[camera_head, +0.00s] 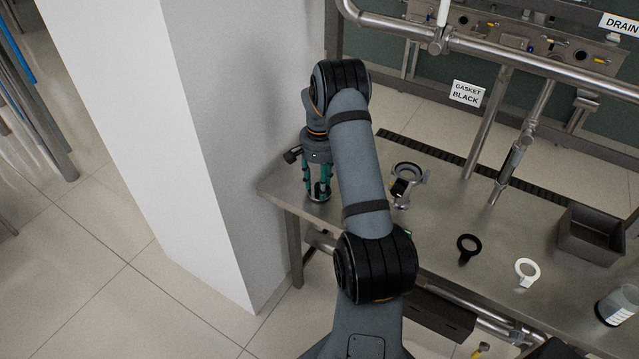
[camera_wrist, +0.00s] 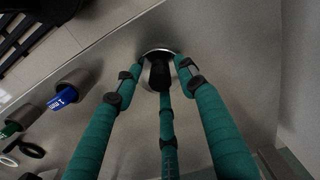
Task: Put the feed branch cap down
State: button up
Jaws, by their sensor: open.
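The feed branch cap appears to be the round metal disc (camera_wrist: 157,52) in the wrist view. It lies at the left end of the steel table (camera_wrist: 225,45), with its middle hidden by a dark part and my fingertips. In the head view, the cap's rim (camera_head: 319,197) shows small and partly hidden under my gripper (camera_head: 318,189). My gripper also shows in the wrist view (camera_wrist: 161,72), its green fingers spread and pointing down around the cap. The fingertips are very close to the disc; I cannot tell whether they touch it.
A clamp-like metal part (camera_head: 405,185) stands right of my arm. A black ring (camera_head: 468,246), a white ring (camera_head: 526,271), a metal bin (camera_head: 590,235) and a clear beaker (camera_head: 618,306) are farther right. A white pillar (camera_head: 215,130) stands close to the table's left end.

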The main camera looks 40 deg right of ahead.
jog(key=shift+r, duration=0.1)
notch_tip(320, 180, up, 12)
dwell(0.5)
notch_tip(320, 180, down, 13)
jog(key=shift+r, duration=2.25)
